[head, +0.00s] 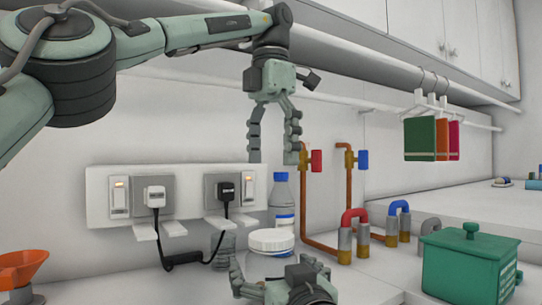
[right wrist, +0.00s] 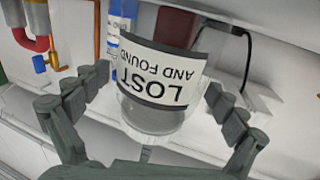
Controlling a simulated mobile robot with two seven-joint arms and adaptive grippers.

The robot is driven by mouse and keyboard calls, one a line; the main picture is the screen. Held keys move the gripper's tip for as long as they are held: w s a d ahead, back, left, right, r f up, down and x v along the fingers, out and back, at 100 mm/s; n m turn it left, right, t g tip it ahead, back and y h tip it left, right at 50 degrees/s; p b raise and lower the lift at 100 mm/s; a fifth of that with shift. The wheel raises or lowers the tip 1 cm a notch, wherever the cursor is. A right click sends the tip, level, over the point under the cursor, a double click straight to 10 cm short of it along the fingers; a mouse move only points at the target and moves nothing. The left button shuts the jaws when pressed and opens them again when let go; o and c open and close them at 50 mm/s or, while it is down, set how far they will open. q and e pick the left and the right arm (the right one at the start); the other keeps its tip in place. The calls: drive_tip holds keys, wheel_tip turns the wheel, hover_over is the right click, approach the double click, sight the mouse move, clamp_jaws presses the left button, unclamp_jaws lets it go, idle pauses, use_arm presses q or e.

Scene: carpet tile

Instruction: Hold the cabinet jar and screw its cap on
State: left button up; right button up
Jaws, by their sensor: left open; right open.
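A wide white cap (head: 271,240) sits over the jar low in the middle of the head view; how tightly it is seated I cannot tell. In the right wrist view a clear jar (right wrist: 150,118) with a white, black-edged label reading LOST AND FOUND, upside down, stands between my right fingers. My right gripper (head: 281,272), also in the right wrist view (right wrist: 158,86), is open, one finger on each side of the jar, with gaps visible. My left gripper (head: 273,150) is open and empty, fingers pointing down, well above the cap. The lower jar is hidden by my right gripper in the head view.
A blue-capped bottle (head: 281,200) stands close behind the jar. A wall panel (head: 100,200) with plugs and a hanging black cord is at left. Copper pipes (head: 349,195) rise at right. A green lidded box (head: 470,262) and an orange funnel (head: 22,266) stand at the sides.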

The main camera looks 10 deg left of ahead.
drive_tip(key=v, duration=1.1)
drive_tip(key=shift+s, duration=0.25)
drive_tip(key=shift+d, duration=0.1)
